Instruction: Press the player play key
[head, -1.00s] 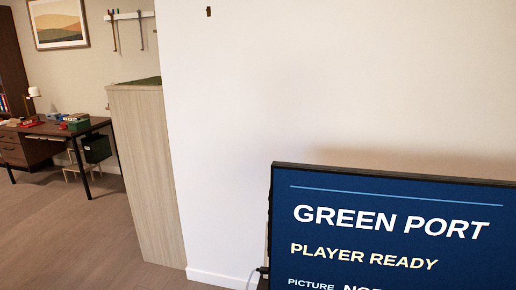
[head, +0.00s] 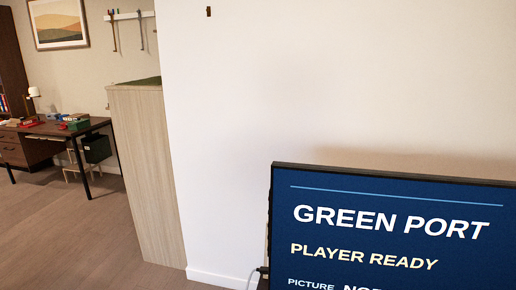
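A screen (head: 400,225) with a black frame stands at the lower right of the head view, in front of a white wall. It shows a blue page with the words "GREEN PORT" and "PLAYER READY", and a cut-off line starting with "PICTURE". Its right side and bottom run out of the frame. A cable plug shows at its lower left edge. No player and no play key are in view. Neither of my grippers is in view.
A tall light wood cabinet (head: 146,180) stands against the white wall (head: 230,120) left of the screen. A dark desk (head: 60,128) with small items stands at the far left. The brown floor (head: 75,235) in front of the desk and cabinet is clear.

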